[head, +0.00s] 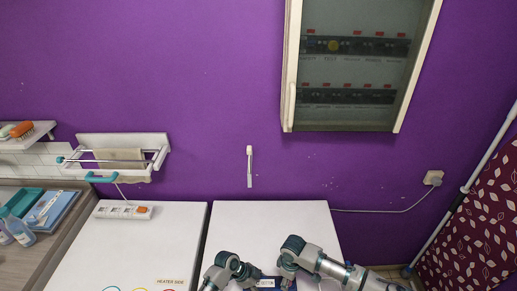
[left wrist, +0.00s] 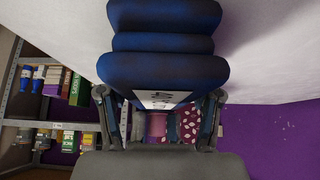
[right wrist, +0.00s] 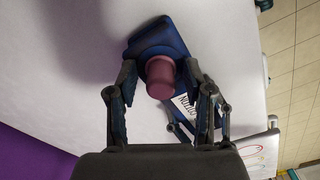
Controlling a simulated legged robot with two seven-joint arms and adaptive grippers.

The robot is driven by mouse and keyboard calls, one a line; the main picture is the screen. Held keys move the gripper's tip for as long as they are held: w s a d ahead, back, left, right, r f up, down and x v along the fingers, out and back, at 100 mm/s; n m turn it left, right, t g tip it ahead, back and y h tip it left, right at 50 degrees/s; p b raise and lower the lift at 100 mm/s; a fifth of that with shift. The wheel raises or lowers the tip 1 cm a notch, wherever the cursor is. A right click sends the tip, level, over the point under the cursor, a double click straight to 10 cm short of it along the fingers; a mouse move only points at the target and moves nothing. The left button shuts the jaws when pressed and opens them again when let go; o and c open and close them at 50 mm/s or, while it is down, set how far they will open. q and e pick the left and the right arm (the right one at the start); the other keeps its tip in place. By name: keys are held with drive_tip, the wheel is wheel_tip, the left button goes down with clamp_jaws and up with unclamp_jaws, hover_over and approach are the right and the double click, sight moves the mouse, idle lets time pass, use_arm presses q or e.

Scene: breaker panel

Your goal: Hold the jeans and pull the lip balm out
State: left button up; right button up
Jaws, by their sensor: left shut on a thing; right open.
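The jeans (left wrist: 165,70) are a dark blue folded stack with a white lettered label, on the white top. In the head view only a small blue part with the label (head: 266,283) shows between my grippers. My left gripper (left wrist: 158,108) is shut on the jeans, one finger on each side near the label. The lip balm (right wrist: 160,78) is a mauve cylinder sticking out of the jeans toward the right wrist camera; its lower part is hidden. My right gripper (right wrist: 163,88) is open, with its fingers on either side of the lip balm; I cannot tell whether they touch it.
The white top (head: 270,225) is clear behind the grippers. A second white top (head: 160,240) with a power strip (head: 124,212) is to the left. A breaker panel (head: 350,70) hangs on the purple wall. A red patterned board (head: 480,215) leans at right.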

clamp_jaws()
drive_tip(key=shift+r, duration=0.1)
drive_tip(key=shift+r, duration=2.8)
use_arm(q)
drive_tip(key=o, duration=1.4)
drive_tip(key=shift+c, duration=0.2)
